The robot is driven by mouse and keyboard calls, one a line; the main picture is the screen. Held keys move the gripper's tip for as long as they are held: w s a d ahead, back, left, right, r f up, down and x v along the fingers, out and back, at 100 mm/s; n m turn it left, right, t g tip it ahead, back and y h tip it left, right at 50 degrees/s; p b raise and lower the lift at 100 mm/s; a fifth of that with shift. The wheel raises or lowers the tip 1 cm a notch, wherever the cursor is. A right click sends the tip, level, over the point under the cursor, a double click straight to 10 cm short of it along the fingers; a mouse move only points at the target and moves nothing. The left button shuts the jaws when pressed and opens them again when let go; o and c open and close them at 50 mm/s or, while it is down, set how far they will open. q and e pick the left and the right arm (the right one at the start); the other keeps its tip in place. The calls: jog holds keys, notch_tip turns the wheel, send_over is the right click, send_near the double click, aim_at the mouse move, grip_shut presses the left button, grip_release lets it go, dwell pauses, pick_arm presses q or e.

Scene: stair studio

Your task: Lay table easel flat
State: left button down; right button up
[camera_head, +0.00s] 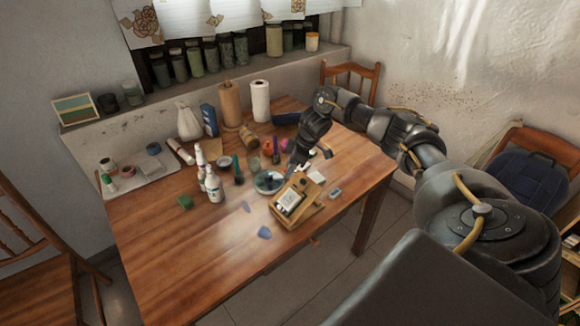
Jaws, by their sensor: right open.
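My left gripper is out of view.
White bottles (214,188), a green block (185,202) and jars crowd the table left of the easel. Paper rolls (260,100) stand behind. A small grey block (335,193) lies to the right. The table's front left (180,260) is clear.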

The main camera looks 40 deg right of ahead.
jog(key=shift+w+a+f, duration=0.1)
jog(key=shift+f, duration=0.25)
jog(key=shift+c, duration=0.4)
grip_shut()
